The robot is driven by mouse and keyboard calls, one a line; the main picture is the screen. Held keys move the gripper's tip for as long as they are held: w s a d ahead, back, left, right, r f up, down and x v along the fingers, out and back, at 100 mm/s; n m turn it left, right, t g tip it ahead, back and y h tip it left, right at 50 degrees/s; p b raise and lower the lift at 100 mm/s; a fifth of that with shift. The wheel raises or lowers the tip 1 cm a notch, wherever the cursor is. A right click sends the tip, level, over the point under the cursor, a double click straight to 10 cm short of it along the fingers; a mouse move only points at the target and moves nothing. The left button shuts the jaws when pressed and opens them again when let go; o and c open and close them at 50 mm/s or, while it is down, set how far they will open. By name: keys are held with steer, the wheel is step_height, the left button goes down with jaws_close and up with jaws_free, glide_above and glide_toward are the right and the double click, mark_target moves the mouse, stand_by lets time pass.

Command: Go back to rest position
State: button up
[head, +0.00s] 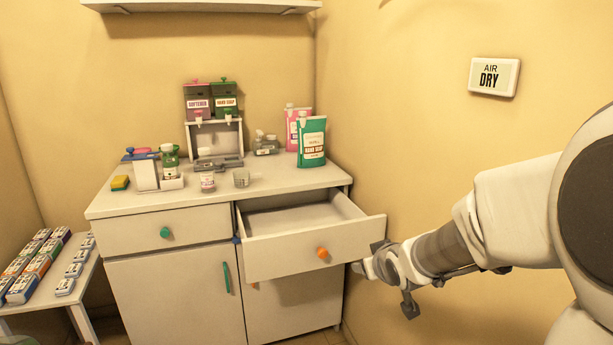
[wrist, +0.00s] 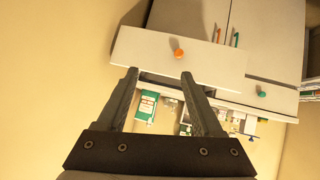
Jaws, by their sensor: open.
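My gripper (wrist: 160,75) is open and empty; its two dark fingers stand apart in the wrist view. In the head view my gripper (head: 366,262) is at the right end of the pulled-out drawer (head: 285,252), close to its front panel; I cannot tell whether they touch. The drawer has an orange knob (head: 322,253), which shows beyond the fingertips in the wrist view (wrist: 178,53). The drawer is open and the part of its inside that shows looks empty. My arm reaches in from the right.
The white cabinet (head: 160,290) has a shut left drawer (head: 125,234). On its top stand a dispenser rack (head: 215,135), a green pouch (head: 311,142), a sponge (head: 120,182) and small cups. A low table (head: 80,290) with boxes is at left. The right wall is close.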

steer(key=s+d+r+m+g+h, duration=0.1)
steer(key=s+r, duration=0.2)
steer(key=s, duration=0.3)
steer(key=s+d+r+m+g+h, duration=0.1)
steer(key=s+r, duration=0.3)
steer(key=s, duration=0.3)
steer(key=s+a+m+g+y, duration=0.1)
steer(key=s+a+g, duration=0.2)
steer(key=s, duration=1.2)
step_height(320, 180, up, 18)
steer(key=p, duration=1.8)
steer(key=shift+s+f, duration=0.2)
steer(key=shift+s, duration=0.2)
